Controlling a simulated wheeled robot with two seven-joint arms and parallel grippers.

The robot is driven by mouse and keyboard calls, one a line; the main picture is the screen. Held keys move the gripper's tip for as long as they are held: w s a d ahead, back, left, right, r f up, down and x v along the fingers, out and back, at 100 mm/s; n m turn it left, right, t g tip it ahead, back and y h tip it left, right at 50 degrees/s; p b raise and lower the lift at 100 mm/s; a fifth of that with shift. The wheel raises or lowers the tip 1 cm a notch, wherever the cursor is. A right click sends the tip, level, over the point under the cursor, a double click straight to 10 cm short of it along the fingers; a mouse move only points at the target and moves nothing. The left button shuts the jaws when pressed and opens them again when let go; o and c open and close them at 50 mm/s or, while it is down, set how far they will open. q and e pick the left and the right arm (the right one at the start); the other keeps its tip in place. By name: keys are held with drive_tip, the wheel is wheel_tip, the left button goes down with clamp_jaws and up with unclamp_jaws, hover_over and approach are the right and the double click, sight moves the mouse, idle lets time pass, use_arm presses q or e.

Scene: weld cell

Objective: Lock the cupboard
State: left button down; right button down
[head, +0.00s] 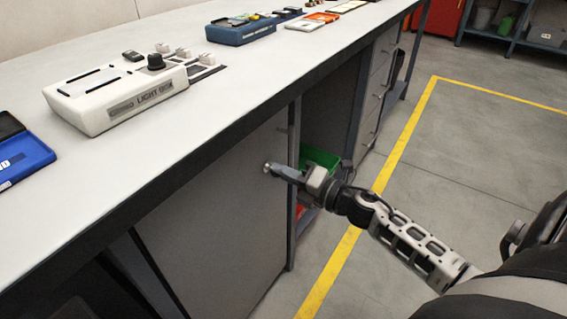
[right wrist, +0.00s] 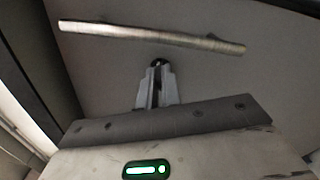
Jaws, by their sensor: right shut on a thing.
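The grey cupboard door (head: 215,220) is under the workbench and looks closed in the head view. My right gripper (head: 272,169) reaches it from the right, near the door's upper right part. In the right wrist view its two fingers (right wrist: 156,84) are shut on a small key at a dark round lock (right wrist: 158,63) on the door face. The fingers hide most of the key, so its turn angle cannot be told. A long metal bar handle (right wrist: 150,36) lies beyond the fingertips, apart from them. My left gripper is not in view.
The workbench top (head: 110,165) overhangs the door. It carries a white device with a black knob (head: 115,97) and a blue box (head: 240,30). A green bin (head: 318,157) stands in the open bay right of the door. The floor by the yellow line (head: 400,150) is clear.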

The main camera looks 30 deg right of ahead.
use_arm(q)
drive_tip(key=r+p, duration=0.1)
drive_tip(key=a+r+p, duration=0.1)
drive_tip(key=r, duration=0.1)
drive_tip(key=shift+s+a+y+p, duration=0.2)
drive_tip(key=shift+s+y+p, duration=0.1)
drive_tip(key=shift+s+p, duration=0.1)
use_arm(e)
drive_tip(key=m, duration=0.4)
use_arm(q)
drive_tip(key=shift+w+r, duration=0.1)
use_arm(e)
drive_tip(key=shift+m, duration=0.3)
drive_tip(key=c, duration=1.6)
unclamp_jaws()
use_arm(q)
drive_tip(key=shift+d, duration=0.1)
